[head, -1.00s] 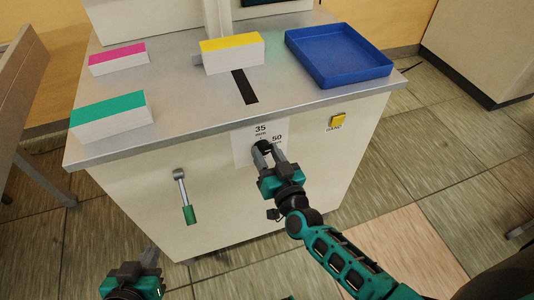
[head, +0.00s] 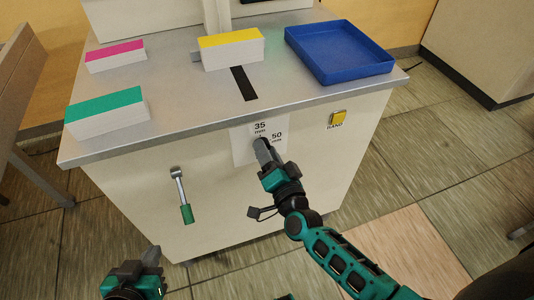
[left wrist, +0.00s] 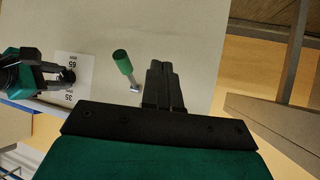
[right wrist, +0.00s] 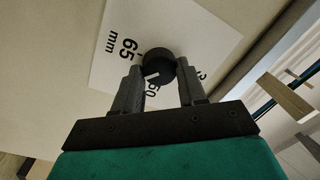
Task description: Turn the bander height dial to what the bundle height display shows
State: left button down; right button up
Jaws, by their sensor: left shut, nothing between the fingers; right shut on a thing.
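The black height dial (right wrist: 158,62) sits on a white scale card (right wrist: 110,50) on the cabinet front. In the right wrist view its white mark points down-left, between the printed 65 and 50. My right gripper (right wrist: 160,80) is shut on the dial, one finger on each side. In the head view my right gripper (head: 264,148) covers most of the dial, and 35 and 50 show on the card. My left gripper (head: 152,256) is shut and empty, low in front of the cabinet. It also shows in the left wrist view (left wrist: 160,68). No readable bundle height display is in view.
A lever with a green handle (head: 186,212) hangs on the cabinet front, left of the card. A yellow button (head: 339,118) is to the right. Pink (head: 115,54), teal (head: 106,110) and yellow-topped (head: 232,48) stacks and a blue tray (head: 335,72) are on top.

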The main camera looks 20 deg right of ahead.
pick_arm(q)
jog(key=shift+d+f+b, duration=0.1)
jog(key=shift+f+b, duration=1.15)
jog(key=shift+b, duration=0.15)
pick_arm(e)
jog(key=shift+f+m+h, duration=0.1)
jog(key=shift+m+h, duration=0.15)
jog(key=shift+m, duration=2.3)
jog(key=shift+f+m+h, duration=0.1)
jog(key=shift+m+h, duration=0.15)
jog(key=shift+m, duration=2.3)
jog(key=o, duration=1.1)
jog(key=shift+c, duration=0.2)
pick_arm(q)
jog(key=shift+w+r, duration=0.1)
jog(key=shift+r, duration=0.15)
pick_arm(e)
jog(key=s, duration=0.7)
jog(key=shift+s+f, duration=0.15)
jog(key=shift+s, duration=0.1)
